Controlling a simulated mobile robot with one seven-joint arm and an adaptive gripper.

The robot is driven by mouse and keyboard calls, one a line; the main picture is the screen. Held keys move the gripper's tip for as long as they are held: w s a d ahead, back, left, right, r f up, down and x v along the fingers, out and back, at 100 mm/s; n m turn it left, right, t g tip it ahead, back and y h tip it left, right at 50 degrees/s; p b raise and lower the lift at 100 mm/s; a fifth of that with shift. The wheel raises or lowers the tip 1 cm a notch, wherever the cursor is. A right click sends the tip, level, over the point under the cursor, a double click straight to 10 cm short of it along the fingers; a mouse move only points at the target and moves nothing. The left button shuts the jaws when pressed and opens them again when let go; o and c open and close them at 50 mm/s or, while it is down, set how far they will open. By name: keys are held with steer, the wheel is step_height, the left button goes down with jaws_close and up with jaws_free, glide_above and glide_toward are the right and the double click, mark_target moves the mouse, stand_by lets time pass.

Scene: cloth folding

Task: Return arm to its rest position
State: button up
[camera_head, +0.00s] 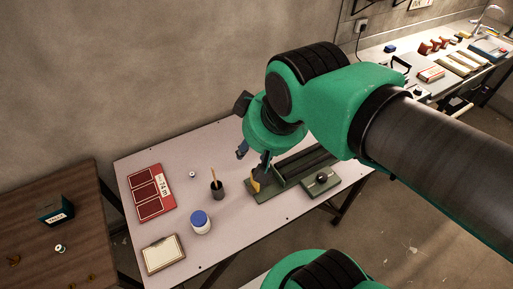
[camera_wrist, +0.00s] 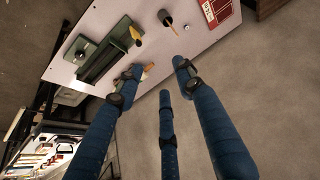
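My gripper (camera_head: 253,158) hangs over the far side of the white table (camera_head: 225,150), with the green arm bent above it. In the wrist view its three blue fingers (camera_wrist: 160,77) are spread apart with nothing held between them. A small tan piece (camera_wrist: 148,70) shows beside one fingertip; I cannot tell whether it touches the finger or lies beyond it. No cloth can be made out in either view.
On the table are a red case (camera_head: 151,192), a dark cup with a stick (camera_head: 217,190), a blue-lidded jar (camera_head: 201,222), a framed card (camera_head: 163,254) and a green long-bedded device (camera_head: 292,172). A brown table (camera_head: 50,200) stands left, a cluttered bench (camera_head: 440,65) back right.

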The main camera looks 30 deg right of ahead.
steer(key=shift+s+f+m, duration=0.1)
steer(key=shift+s+m, duration=0.2)
steer(key=shift+s, duration=0.3)
